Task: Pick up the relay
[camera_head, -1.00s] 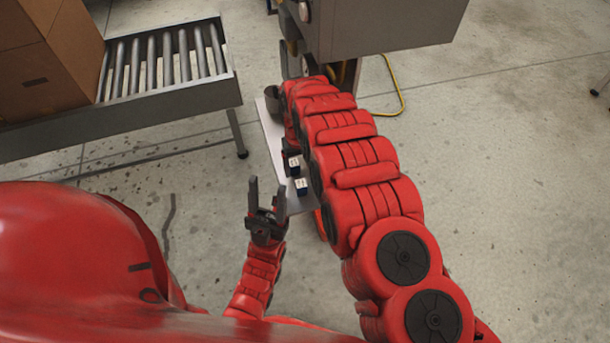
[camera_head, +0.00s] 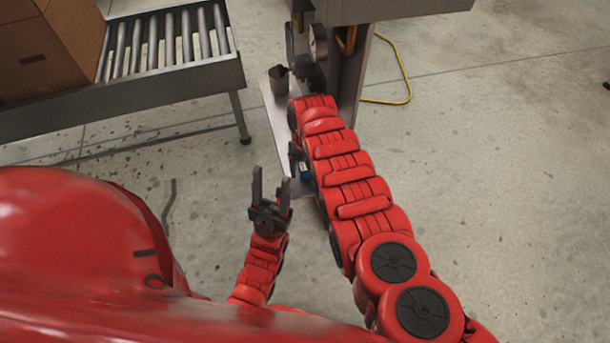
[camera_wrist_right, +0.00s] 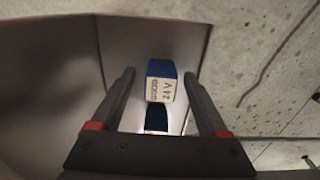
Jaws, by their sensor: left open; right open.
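A blue relay with a white label reading "24 V" (camera_wrist_right: 160,83) shows between the two fingers of my right gripper (camera_wrist_right: 160,75) in the right wrist view. The right gripper is open, with a gap on both sides of the relay. A second blue block (camera_wrist_right: 156,118) shows closer to the gripper's palm, partly cut off by it. In the head view a bit of blue (camera_head: 304,171) shows beside my right arm, which hides most of the blocks and the right gripper. My left gripper (camera_head: 271,183) is open and empty, in front of the shelf's near end.
A roller conveyor (camera_head: 165,45) with cardboard boxes (camera_head: 45,45) is at the left. Floor at the right is open, with a yellow cable (camera_head: 405,75).

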